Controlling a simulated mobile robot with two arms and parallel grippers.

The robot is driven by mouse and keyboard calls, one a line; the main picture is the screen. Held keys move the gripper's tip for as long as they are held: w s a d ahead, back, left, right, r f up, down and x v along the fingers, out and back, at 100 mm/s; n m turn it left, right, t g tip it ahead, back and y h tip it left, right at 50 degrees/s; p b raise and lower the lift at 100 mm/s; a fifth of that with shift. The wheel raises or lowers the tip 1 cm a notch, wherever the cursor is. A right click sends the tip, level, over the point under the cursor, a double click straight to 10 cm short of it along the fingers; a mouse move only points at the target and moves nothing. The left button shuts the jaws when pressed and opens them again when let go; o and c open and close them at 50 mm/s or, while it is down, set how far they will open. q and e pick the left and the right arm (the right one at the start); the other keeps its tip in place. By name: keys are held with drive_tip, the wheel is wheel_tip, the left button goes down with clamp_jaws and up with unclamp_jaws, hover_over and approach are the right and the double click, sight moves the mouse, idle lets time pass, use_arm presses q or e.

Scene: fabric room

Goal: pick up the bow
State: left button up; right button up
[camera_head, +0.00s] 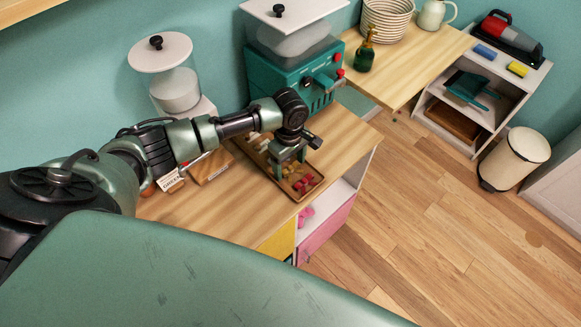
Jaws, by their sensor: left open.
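A small pink thing (306,217), which looks like the bow, lies in the open shelf of the cabinet below the counter's right end. My left gripper (290,165) is open, pointing down over a wooden tray (318,184) on the counter. Small red and pink pieces (304,184) lie in the tray, just beside the fingers; I cannot make out their shape. I see nothing between the fingers. The gripper is above the counter, higher than the pink thing and apart from it. My right gripper is not in view.
A teal machine (292,82) stands behind the tray. A glass jar with a white lid (178,88) and a small sign (171,179) stand left. The wooden floor (400,200) is clear; a bin (513,158) stands right.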

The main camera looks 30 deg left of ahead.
use_arm(q)
drive_tip(key=shift+s, duration=0.1)
drive_tip(key=shift+c, duration=0.6)
drive_tip(key=c, duration=0.4)
drive_tip(key=shift+r, duration=0.15)
